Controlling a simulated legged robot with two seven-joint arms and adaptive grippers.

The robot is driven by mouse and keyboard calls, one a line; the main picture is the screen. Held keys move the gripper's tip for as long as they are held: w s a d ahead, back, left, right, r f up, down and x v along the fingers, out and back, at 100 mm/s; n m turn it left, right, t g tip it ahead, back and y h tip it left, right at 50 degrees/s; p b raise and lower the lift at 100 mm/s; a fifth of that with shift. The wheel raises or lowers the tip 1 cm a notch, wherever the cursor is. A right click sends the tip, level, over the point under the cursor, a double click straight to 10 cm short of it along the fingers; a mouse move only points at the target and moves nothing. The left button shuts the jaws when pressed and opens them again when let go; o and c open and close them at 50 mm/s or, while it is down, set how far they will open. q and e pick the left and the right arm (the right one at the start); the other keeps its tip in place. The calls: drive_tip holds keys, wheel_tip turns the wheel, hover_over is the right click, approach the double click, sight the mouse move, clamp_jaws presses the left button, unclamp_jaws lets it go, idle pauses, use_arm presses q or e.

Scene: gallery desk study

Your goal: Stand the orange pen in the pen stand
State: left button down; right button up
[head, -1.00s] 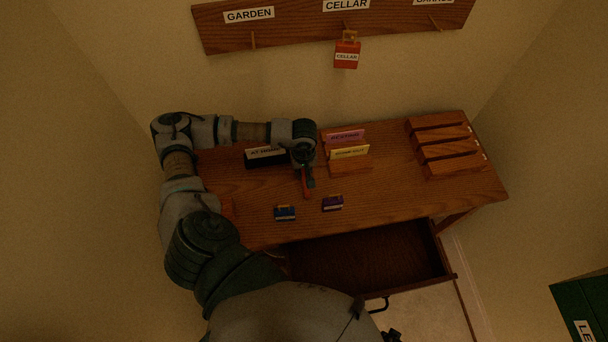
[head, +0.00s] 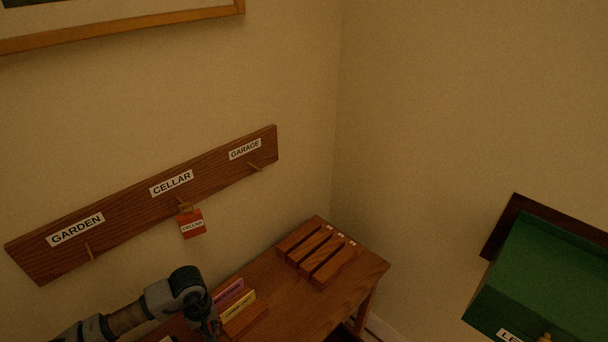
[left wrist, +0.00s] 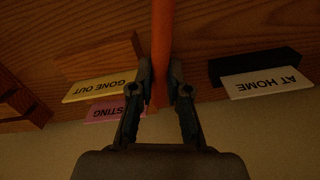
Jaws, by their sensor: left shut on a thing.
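The orange pen (left wrist: 162,32) is between the fingers of my left gripper (left wrist: 161,82) in the left wrist view. The gripper is shut on it, and the pen runs up out of the top of that picture. In the head view my left gripper (head: 212,328) is at the bottom edge over the desk, partly cut off, and the pen cannot be made out there. I cannot make out the pen stand in either current view. My right gripper is not in view.
The desk (head: 290,310) has a slotted wooden block (head: 320,255) at its far right. A yellow GONE OUT card (left wrist: 100,88), a pink card (left wrist: 115,110) and a white AT HOME card (left wrist: 262,83) are near the gripper. A red CELLAR tag (head: 192,224) hangs on the wall.

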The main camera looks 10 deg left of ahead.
use_arm(q)
drive_tip(key=w+d+r+m, duration=0.1)
drive_tip(key=w+d+m, duration=0.4)
drive_tip(key=d+m, duration=0.2)
drive_tip(key=shift+w+d+r+p, duration=0.35)
drive_tip(key=shift+d+r, duration=0.05)
drive_tip(key=shift+d, duration=0.85)
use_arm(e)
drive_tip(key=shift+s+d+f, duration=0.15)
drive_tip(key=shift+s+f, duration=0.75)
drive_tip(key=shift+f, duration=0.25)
use_arm(q)
drive_tip(key=shift+a, duration=0.1)
